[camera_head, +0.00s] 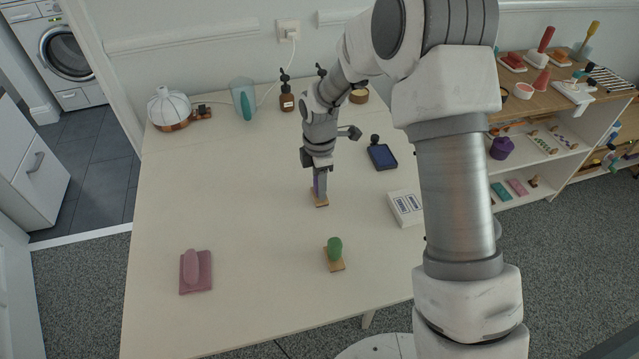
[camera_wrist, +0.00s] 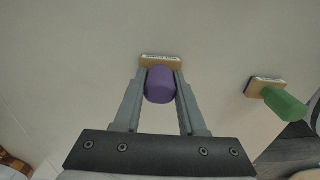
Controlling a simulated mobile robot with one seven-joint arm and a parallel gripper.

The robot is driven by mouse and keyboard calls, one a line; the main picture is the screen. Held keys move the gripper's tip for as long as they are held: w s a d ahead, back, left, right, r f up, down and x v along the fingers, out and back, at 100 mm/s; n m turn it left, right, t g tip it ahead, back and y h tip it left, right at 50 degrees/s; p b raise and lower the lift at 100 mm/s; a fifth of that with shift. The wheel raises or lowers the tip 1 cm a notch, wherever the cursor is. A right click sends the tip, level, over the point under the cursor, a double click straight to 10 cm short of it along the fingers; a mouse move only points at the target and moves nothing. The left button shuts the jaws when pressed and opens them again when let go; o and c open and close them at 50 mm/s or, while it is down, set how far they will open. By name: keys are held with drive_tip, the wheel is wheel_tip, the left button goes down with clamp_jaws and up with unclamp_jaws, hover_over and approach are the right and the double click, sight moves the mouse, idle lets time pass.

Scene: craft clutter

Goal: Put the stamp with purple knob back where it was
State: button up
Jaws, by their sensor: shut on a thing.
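The stamp with purple knob (camera_wrist: 160,86) is between the fingers of my gripper (camera_wrist: 161,100) in the wrist view. My gripper is shut on the knob. The stamp's wooden base (camera_wrist: 161,60) shows beyond the fingertips. In the head view my gripper (camera_head: 319,188) points down over the table (camera_head: 230,220), and the wooden base (camera_head: 319,199) shows below it. The base is at or just above the tabletop; I cannot tell which. The fingers hide most of the purple knob in the head view.
A green-knobbed stamp (camera_head: 335,250) stands nearer the front. A pink stamp (camera_head: 194,270) is at front left. A blue ink pad (camera_head: 382,156) and a white box (camera_head: 405,207) are to the right. The left-middle tabletop is clear.

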drive_tip(key=o, duration=1)
drive_tip(key=shift+o, duration=0.2)
wheel_tip(320, 180, up, 12)
drive_tip(key=shift+f+p, duration=0.2)
drive_tip(key=shift+p, duration=1.05)
drive_tip(key=s+d+r+m+t, duration=0.2)
drive_tip(key=s+d+r+m, duration=0.35)
drive_tip(key=r, duration=0.25)
drive_tip(key=s+d+r+m+t, duration=0.1)
drive_tip(key=s+d+r+m, duration=0.35)
drive_tip(key=s+r, duration=0.2)
drive_tip(key=s+d+r+m+t, duration=0.1)
drive_tip(key=s+d+m, duration=0.1)
drive_tip(key=s+m, duration=0.3)
drive_tip(key=s+d+r+m+t, duration=0.1)
drive_tip(key=s+d+r+m, duration=0.1)
drive_tip(key=s+m, duration=0.4)
drive_tip(key=shift+s+d+t, duration=0.15)
drive_tip(key=shift+s+t, duration=0.15)
drive_tip(key=shift+s, duration=0.7)
